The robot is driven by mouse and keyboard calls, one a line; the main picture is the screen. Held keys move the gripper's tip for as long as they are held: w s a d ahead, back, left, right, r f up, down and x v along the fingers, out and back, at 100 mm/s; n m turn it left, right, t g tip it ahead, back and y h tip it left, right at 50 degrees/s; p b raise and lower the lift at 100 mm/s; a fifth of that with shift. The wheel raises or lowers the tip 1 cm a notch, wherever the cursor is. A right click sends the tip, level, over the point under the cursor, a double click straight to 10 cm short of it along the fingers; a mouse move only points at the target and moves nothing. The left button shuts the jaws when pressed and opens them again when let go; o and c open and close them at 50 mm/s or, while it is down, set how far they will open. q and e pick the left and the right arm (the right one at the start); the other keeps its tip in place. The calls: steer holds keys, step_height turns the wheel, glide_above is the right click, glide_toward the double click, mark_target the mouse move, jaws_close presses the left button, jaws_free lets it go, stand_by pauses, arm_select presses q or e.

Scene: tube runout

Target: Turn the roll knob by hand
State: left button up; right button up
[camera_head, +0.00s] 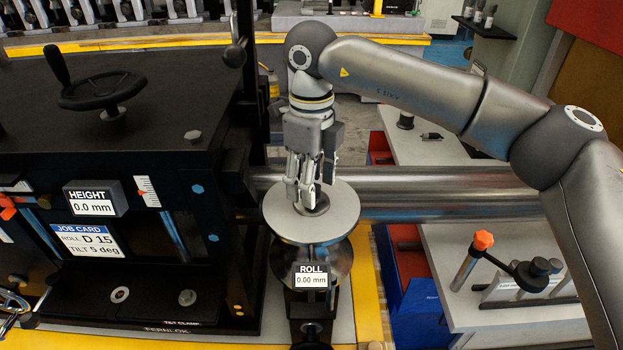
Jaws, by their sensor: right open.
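The roll display (311,276) reads 0.00 mm. It sits in front of a round grey roll disc (340,214) with a small hub at its centre. A dark knob (311,333) shows below the display at the bottom edge; no label tells whether it is the roll knob. My right gripper (308,199) points straight down over the disc's hub with its fingers open around or just above it; contact cannot be told. The fingers partly hide the hub. My left gripper is not in view.
A black machine with a handwheel (102,94), a height display (94,198) reading 0.0 mm and a job card (86,240) reading roll D 15, tilt 5 deg stands left. Steel tubes (430,187) run right behind the disc. A blue bin (418,302) is at right.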

steer(key=shift+r+p, duration=1.8)
steer(key=shift+r, duration=1.2)
